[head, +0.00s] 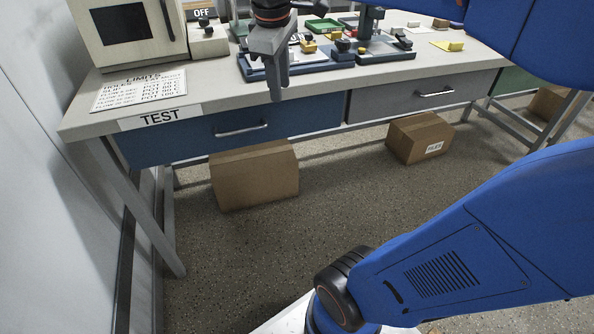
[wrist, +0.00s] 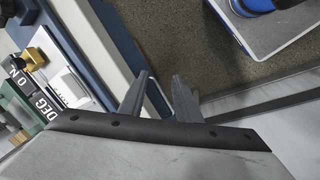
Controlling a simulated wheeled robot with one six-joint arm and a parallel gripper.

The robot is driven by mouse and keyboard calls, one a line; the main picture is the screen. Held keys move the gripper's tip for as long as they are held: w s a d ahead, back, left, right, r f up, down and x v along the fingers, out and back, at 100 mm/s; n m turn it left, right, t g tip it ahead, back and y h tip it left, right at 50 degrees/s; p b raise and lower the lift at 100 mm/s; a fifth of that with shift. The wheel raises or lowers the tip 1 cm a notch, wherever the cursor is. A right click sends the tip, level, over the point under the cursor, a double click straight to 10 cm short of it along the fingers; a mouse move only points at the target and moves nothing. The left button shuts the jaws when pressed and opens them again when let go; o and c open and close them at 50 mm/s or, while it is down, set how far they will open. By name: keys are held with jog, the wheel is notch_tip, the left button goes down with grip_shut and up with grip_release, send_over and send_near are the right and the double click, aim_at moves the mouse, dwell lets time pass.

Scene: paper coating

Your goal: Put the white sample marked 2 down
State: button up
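My gripper (head: 275,92) hangs at the front edge of the bench, in front of the dark blue tray (head: 247,73). In the wrist view my gripper (wrist: 163,79) points past the bench edge toward the floor. Its two fingers stand apart with a gap between them, and I see nothing held in the gap. A white flat piece (wrist: 70,86) lies on the tray at the left of the wrist view. I cannot read a 2 on it, so I cannot tell whether it is the white sample.
The grey bench (head: 215,103) carries an oven-like box (head: 128,30) at left, a LIMITS sheet (head: 140,90), a stand with a dark base (head: 385,52) and a green tray (head: 323,26). Cardboard boxes (head: 254,178) sit below. The bench front near the TEST label (head: 160,116) is bare.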

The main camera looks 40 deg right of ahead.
jog(key=s+a+f+m+t+y, duration=0.1)
jog(key=s+a+f+m, duration=0.1)
jog(key=s+f, duration=0.4)
jog(key=s+a+f+m+t+y, duration=0.1)
jog(key=s+a+f+m, duration=0.1)
jog(key=s+f+m, duration=0.3)
notch_tip(320, 180, down, 4)
jog(key=shift+s+a+f+t, duration=0.25)
jog(key=shift+s+a+t, duration=0.1)
jog(key=shift+s, duration=0.8)
